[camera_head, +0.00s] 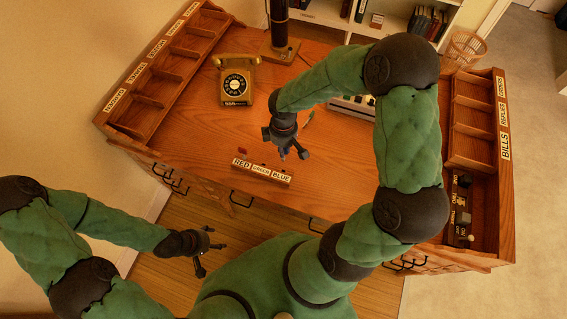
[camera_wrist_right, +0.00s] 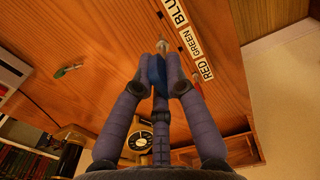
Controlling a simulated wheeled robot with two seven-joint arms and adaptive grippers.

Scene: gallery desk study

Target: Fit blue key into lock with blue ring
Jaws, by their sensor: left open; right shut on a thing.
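My right gripper (camera_head: 291,151) is above the desk, just behind the BLUE end of a label block (camera_head: 262,172) marked RED, GREEN and BLUE. In the right wrist view, its fingers (camera_wrist_right: 160,75) are shut on the blue key (camera_wrist_right: 157,72). The key's pale end points toward the block (camera_wrist_right: 190,42), near the BLUE label; I cannot tell whether it touches. The lock openings and the blue ring cannot be made out. My left gripper (camera_head: 205,251) is open and empty, in front of the desk over the floor.
A small red item (camera_head: 243,151) lies behind the RED label. A green item (camera_wrist_right: 68,70) with a reddish end lies on the desk. A rotary telephone (camera_head: 236,82) and a dark lamp post (camera_head: 279,30) stand farther back. Wooden pigeonhole units (camera_head: 475,120) line both sides.

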